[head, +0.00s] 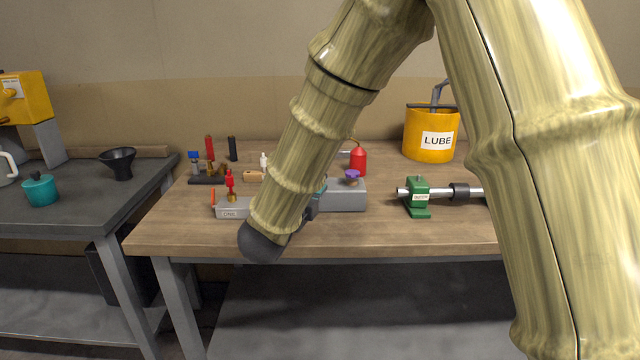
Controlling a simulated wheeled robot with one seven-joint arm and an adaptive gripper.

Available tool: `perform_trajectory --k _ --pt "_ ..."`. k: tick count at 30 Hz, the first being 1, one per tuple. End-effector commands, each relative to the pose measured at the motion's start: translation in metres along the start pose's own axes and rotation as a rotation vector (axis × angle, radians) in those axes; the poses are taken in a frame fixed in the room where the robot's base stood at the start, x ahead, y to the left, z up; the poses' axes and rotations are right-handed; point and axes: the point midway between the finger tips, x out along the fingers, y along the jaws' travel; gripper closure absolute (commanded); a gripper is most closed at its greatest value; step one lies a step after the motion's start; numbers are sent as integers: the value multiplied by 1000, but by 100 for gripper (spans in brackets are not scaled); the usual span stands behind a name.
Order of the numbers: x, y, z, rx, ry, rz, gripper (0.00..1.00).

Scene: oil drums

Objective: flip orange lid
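A thin orange piece (213,197), which looks like the orange lid, stands upright at the left end of a low grey box (233,212). The box has a small label that I cannot read surely. A red-topped brass fitting (231,186) stands right beside it on the box. My bamboo-patterned arm comes down from the top and covers the middle of the box. A small dark part (312,208) at the arm's right edge may belong to my gripper. Its fingers are hidden behind the arm, so I cannot see whether they touch anything.
Behind the box are a dark rack of small fittings (208,180), a red can (358,161) and a yellow LUBE bucket (431,135). A purple-topped fitting (352,177) sits on the box's right part. A green clamp (418,197) holds a rod to the right. The front left tabletop is clear.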

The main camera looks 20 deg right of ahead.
Motion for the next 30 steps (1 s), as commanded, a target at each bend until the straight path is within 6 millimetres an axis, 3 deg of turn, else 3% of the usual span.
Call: perform_trajectory --k 16,30 --pt "-2 -1 -3 1 6 -2 75" --pt "-59 -1 -4 0 4 -2 75"
